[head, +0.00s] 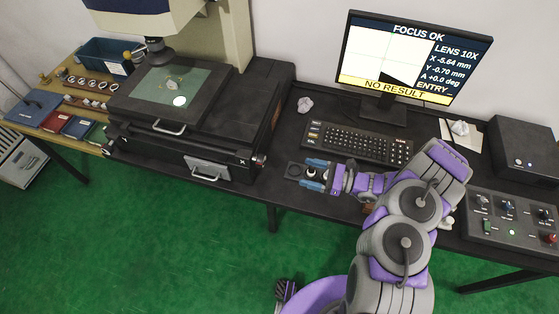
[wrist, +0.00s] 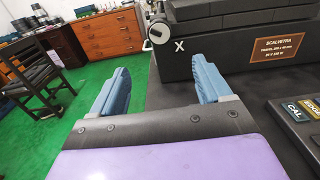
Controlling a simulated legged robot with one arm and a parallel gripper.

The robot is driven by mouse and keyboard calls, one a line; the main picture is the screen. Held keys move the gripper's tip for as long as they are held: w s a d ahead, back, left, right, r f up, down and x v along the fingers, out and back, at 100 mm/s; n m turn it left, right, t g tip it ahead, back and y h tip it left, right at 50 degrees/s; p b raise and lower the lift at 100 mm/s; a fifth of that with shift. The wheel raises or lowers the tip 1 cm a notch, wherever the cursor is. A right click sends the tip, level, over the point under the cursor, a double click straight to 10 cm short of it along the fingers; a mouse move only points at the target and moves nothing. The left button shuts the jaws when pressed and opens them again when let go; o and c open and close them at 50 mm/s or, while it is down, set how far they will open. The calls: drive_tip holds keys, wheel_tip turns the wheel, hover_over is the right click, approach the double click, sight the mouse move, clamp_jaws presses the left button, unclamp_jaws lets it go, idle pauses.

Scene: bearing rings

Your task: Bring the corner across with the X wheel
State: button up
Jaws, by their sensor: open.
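The X wheel (head: 259,160) is a small knob at the right front of the black measuring machine, beside a white X mark. In the wrist view the wheel (wrist: 160,32) shows with a crank, straight ahead, beyond my fingertips. My gripper (head: 312,174) is open and empty over the desk, right of the wheel and apart from it; its two blue fingers (wrist: 160,72) are spread in the wrist view. The monitor (head: 412,57) shows a black corner (head: 400,77) low on a white field, and reads FOCUS OK, X -5.64 mm, Y -0.70 mm, NO RESULT.
A stage with a lit glass plate (head: 167,88) tops the machine. The keyboard (head: 357,142) lies behind my gripper. A control box (head: 512,222) is at the right. Rings (head: 92,85) sit on the left table.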

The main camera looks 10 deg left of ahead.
sight(265, 161)
drive_tip(key=a+b, duration=0.1)
drive_tip(key=a, duration=0.4)
drive_tip(key=a+b, duration=0.1)
drive_tip(key=a, duration=0.5)
drive_tip(key=w+a, duration=0.1)
drive_tip(key=a, duration=0.5)
drive_tip(key=shift+w+a+f+b, duration=0.1)
drive_tip(key=shift+f+b, duration=0.05)
drive_tip(key=shift+b, duration=0.25)
drive_tip(key=shift+d+r, duration=0.2)
drive_tip(key=shift+d, duration=0.4)
drive_tip(key=shift+a, duration=0.1)
drive_tip(key=c, duration=0.3)
drive_tip(key=shift+a+f, duration=0.1)
drive_tip(key=shift+a, duration=0.3)
drive_tip(key=c, duration=0.7)
